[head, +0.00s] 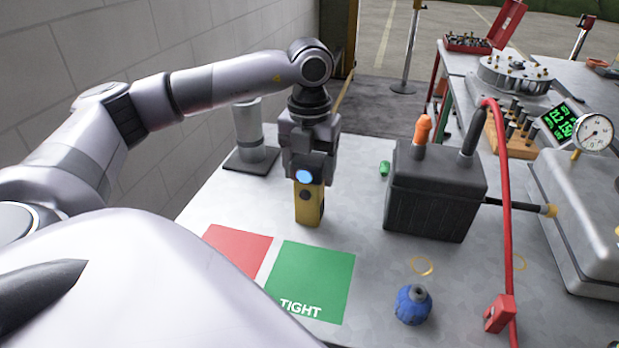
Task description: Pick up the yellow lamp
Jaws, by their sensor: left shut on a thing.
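The yellow lamp (309,208) stands upright on the grey metal table, behind the green mat marked TIGHT. It is a small yellow block with a dark round spot on its front. My left gripper (309,178) points straight down and is shut on the lamp's upper part, which its fingers hide. The lamp's lower end looks to be at the table top; I cannot tell whether it touches. My right gripper is not in view.
A red mat (236,247) and the green mat (312,279) lie in front. A grey cylinder on a base (249,135) stands behind left. A dark box (434,195) with posts and a red cable (505,190) are right. A blue knob (412,304) sits front right.

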